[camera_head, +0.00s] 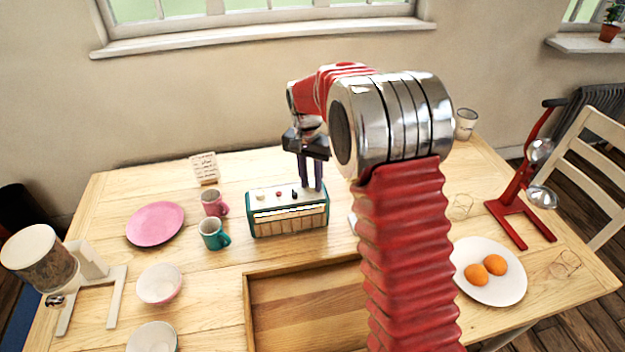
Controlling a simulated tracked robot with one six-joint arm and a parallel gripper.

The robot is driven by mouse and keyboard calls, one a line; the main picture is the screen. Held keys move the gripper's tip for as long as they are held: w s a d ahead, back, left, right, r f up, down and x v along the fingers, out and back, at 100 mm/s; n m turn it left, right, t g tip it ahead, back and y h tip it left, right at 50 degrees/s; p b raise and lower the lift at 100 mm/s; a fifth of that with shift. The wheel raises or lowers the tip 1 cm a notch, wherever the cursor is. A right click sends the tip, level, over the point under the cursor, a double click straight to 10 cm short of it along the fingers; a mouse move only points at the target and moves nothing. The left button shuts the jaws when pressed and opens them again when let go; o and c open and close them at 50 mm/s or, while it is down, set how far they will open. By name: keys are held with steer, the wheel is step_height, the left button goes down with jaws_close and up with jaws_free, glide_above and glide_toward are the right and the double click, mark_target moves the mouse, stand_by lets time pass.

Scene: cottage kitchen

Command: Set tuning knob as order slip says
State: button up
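A teal radio (289,217) with a pale front stands on the table. Its top carries a cream knob (261,195), a red knob (279,194) and a dark knob (294,194). My gripper (312,188) points down at the right end of the radio's top, right of the dark knob. Its two dark purple fingers show a narrow gap. I cannot tell whether they hold a knob or touch the radio. The order slip (205,167) stands at the back left; its writing is too small to read.
A pink mug (214,203) and teal mug (213,234) stand just left of the radio, near a pink plate (155,223). A wooden tray (248,310) lies in front. A white plate (490,293) with two oranges and a red stand (517,205) are at right.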

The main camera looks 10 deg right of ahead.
mark_target(311, 197)
steer(key=o, duration=0.4)
steer(key=shift+o, duration=0.2)
step_height(311, 197, up, 14)
steer(key=shift+w+a+f, duration=0.15)
steer(key=shift+w+a, duration=0.1)
steer(key=shift+a, duration=0.1)
stand_by(0.4)
steer(key=s+f+n, duration=0.3)
steer(key=f+n, duration=0.1)
steer(key=s+r+n+t, duration=0.2)
steer(key=s+r+t, duration=0.1)
steer(key=s, duration=1.2)
steer(key=s+d+r+n+t, duration=0.1)
steer(key=s+r+t, duration=0.2)
steer(key=s, duration=1.2)
steer(key=shift+s+n, duration=0.25)
steer(key=shift+n, duration=0.15)
